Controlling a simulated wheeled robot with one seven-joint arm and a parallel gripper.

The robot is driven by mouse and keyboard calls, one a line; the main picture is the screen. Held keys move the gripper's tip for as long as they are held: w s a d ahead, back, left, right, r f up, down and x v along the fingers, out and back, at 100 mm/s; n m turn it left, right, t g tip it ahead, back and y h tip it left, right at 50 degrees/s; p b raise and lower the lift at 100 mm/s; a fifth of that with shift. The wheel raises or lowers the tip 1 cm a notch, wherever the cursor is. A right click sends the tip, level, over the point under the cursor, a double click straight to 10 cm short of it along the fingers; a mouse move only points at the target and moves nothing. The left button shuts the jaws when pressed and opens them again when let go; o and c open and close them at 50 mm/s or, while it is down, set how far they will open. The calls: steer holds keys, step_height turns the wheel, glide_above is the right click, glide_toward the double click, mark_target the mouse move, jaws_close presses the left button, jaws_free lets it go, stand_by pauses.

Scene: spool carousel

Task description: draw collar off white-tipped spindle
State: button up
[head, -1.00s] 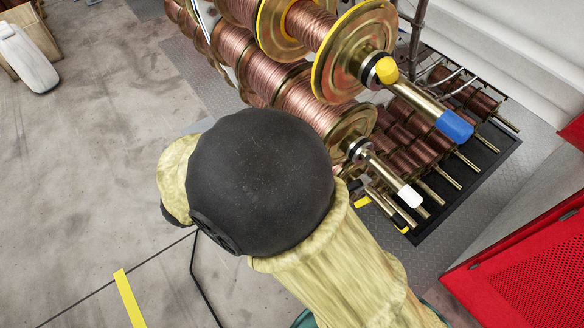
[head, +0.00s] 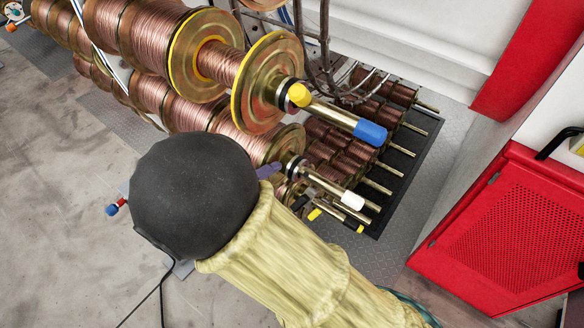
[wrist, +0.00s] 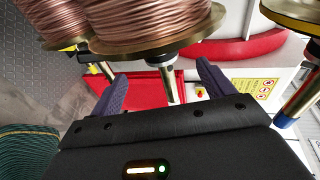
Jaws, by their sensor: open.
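The white-tipped spindle (head: 325,185) sticks out from a copper-wound spool in the head view; its white tip (head: 353,201) is clear. A dark and pale collar (head: 295,168) sits around the spindle against the spool's flange. In the wrist view, my gripper (wrist: 160,74) is open, with a purple finger on each side of the spindle (wrist: 170,84). The collar (wrist: 162,58) shows at the flange, just beyond the fingertips. The jaws do not touch it visibly. The spindle's outer end is hidden behind my gripper body in the wrist view. In the head view my arm hides most of the gripper.
A blue-tipped spindle (head: 345,119) with a yellow knob (head: 299,95) lies above, and close on the right in the wrist view (wrist: 298,98). Several spools stand on a dark rack (head: 402,165) behind. A red cabinet (head: 500,230) stands at right.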

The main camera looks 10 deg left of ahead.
mark_target(330, 193)
steer(key=p+x, duration=0.1)
steer(key=x, duration=0.7)
steer(key=shift+w+d+f+p, duration=0.1)
steer(key=shift+p, duration=0.2)
steer(key=c, duration=1.3)
steer(key=shift+s+d+r+b, duration=0.1)
steer(key=shift+s+d+b, duration=0.5)
steer(key=shift+d, duration=0.8)
steer(key=shift+s+d+r+b, duration=0.1)
steer(key=shift+s+d+b, duration=0.45)
steer(key=shift+d, duration=0.8)
steer(key=shift+s+d+b, duration=0.5)
steer(key=shift+s+d, duration=0.1)
steer(key=shift+d, duration=0.8)
steer(key=shift+d, duration=0.15)
steer(key=shift+s+d+b, duration=0.1)
steer(key=shift+d+b, duration=0.3)
steer(key=shift+d, duration=0.15)
